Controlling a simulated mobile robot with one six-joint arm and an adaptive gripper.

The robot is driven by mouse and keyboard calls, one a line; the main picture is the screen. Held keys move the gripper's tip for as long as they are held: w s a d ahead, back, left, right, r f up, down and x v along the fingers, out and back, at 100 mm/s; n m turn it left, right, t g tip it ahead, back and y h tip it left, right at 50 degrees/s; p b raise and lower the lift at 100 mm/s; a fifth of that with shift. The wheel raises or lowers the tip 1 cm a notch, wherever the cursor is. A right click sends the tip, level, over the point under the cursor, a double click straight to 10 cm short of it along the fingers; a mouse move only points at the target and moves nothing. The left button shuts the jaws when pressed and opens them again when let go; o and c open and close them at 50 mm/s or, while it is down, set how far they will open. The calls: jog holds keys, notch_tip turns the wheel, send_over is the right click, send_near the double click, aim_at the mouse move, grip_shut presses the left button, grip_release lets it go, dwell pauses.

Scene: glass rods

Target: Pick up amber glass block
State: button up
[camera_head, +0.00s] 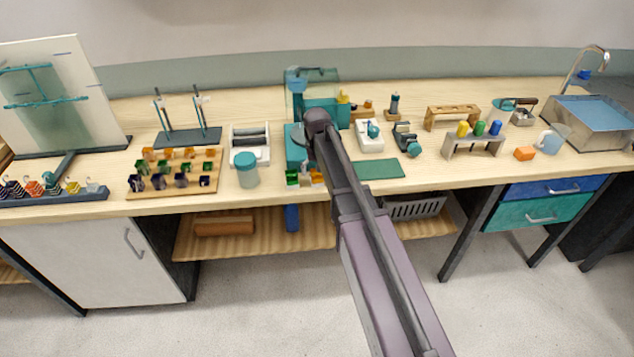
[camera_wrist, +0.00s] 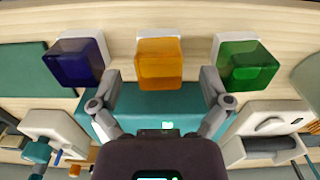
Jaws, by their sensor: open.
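The amber glass block (camera_wrist: 159,66) sits in the middle of a row of three in the wrist view, with a white piece at its back edge. A dark blue block (camera_wrist: 78,62) is on its left and a green block (camera_wrist: 245,66) on its right. My gripper (camera_wrist: 160,76) is open and empty of any grip. Its two fingers reach to either side of the amber block, with gaps visible; whether they are level with it in height is unclear. In the head view, the amber block (camera_head: 304,178) shows small at the bench's front edge, and my arm hides the gripper.
A teal machine (camera_head: 296,148) stands directly behind the row. A jar with a teal lid (camera_head: 246,170) is to the left, and a green mat (camera_head: 377,169) to the right. A board of coloured blocks (camera_head: 205,181) lies farther left. The neighbouring blocks leave narrow room beside the fingers.

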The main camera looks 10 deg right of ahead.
jog(key=shift+f+b, duration=0.65)
jog(key=shift+f, duration=0.25)
grip_shut()
jog(key=shift+r, duration=0.2)
notch_tip(320, 180, up, 3)
jog(key=p, duration=0.3)
jog(key=shift+f, duration=0.1)
jog(key=s+d+r+p, duration=0.1)
jog(key=s+p, duration=0.1)
jog(key=s, duration=1.4)
jog(key=shift+d+r, duration=0.3)
jog(key=shift+r, duration=0.1)
